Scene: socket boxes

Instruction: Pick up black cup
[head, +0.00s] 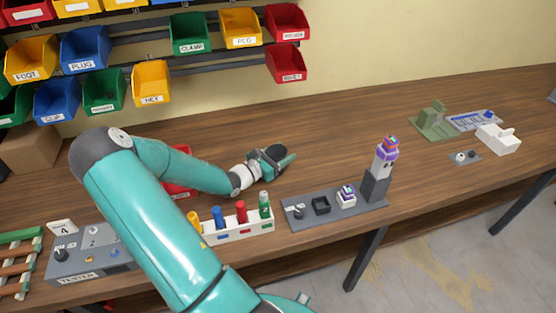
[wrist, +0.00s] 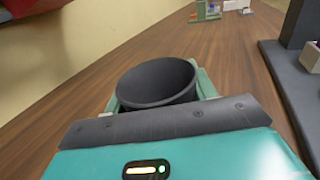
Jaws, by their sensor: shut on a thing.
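The black cup (wrist: 158,84) is a dark, round, open-topped cup in the wrist view, standing upright between the fingers of my gripper (wrist: 160,92). The teal fingers lie along its left and right sides and are shut on it. In the head view my gripper (head: 279,158) is over the wooden table, with the dark cup (head: 273,152) between its fingers. The cup's lower part is hidden by the gripper, and I cannot tell whether its base touches the table.
The wooden table (head: 340,125) is clear to the right of the gripper. A grey socket fixture (head: 330,213) and a white rack (head: 238,230) with several coloured pegs stand in front. A red bin (head: 178,187) sits left, partly behind my arm. Coloured bins (head: 190,33) hang on the back wall.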

